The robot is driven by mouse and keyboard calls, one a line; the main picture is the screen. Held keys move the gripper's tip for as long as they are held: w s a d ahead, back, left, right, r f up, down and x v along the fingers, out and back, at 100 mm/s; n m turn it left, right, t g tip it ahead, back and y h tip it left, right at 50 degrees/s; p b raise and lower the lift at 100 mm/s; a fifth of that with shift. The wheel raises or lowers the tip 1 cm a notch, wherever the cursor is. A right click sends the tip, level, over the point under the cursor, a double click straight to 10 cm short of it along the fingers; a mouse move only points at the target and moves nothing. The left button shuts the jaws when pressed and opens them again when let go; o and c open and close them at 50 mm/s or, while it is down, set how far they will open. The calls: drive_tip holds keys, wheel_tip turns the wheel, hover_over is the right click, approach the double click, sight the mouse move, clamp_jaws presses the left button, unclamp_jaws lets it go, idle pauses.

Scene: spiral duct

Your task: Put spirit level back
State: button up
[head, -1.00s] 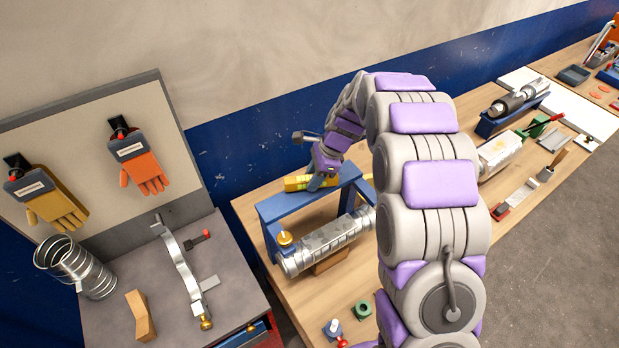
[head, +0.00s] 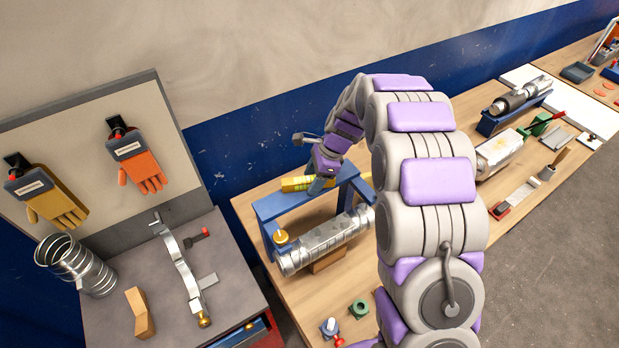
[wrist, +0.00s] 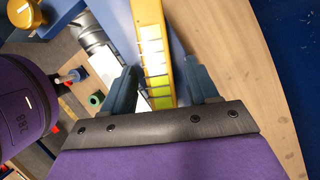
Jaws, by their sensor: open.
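The yellow spirit level (head: 296,184) lies along the top bar of the blue stand (head: 268,207), partly hidden by my gripper in the head view. My gripper (head: 318,185) is pointed down over it. In the wrist view the level (wrist: 152,50) runs between the two blue fingers of my gripper (wrist: 160,86). The fingers are open, one on each side, with a visible gap on the right. Whether the left finger touches the level I cannot tell.
A ribbed metal duct (head: 325,240) lies under the blue stand, with a brass knob (head: 281,237) at its left. Small fittings (head: 358,309) stand near the wooden bench's front. A grey bench (head: 235,280) with a metal bracket is at left. The wall is behind.

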drive_tip(key=s+a+v, duration=0.1)
drive_tip(key=v, duration=1)
drive_tip(key=s+d+r+n+h, duration=0.1)
drive_tip(key=s+d+r+n, duration=0.25)
drive_tip(key=s, duration=0.55)
drive_tip(key=s+d+r+n+h, duration=0.1)
drive_tip(key=s+d+r+n, duration=0.2)
drive_tip(key=s, duration=0.5)
drive_tip(key=s+d+f+n+h, duration=0.1)
drive_tip(key=s+n, duration=0.2)
drive_tip(key=s, duration=0.4)
drive_tip(key=s+d+n, duration=0.2)
drive_tip(key=s+n, duration=0.1)
drive_tip(key=s, duration=0.5)
drive_tip(key=s+d+f+n+g+h, duration=0.1)
drive_tip(key=s+d+n, duration=0.1)
drive_tip(key=s, duration=0.5)
drive_tip(key=shift+s+f+n+h+b, duration=0.3)
drive_tip(key=shift+s+n+b, duration=0.15)
drive_tip(key=shift+n, duration=0.2)
drive_tip(key=shift+d, duration=0.1)
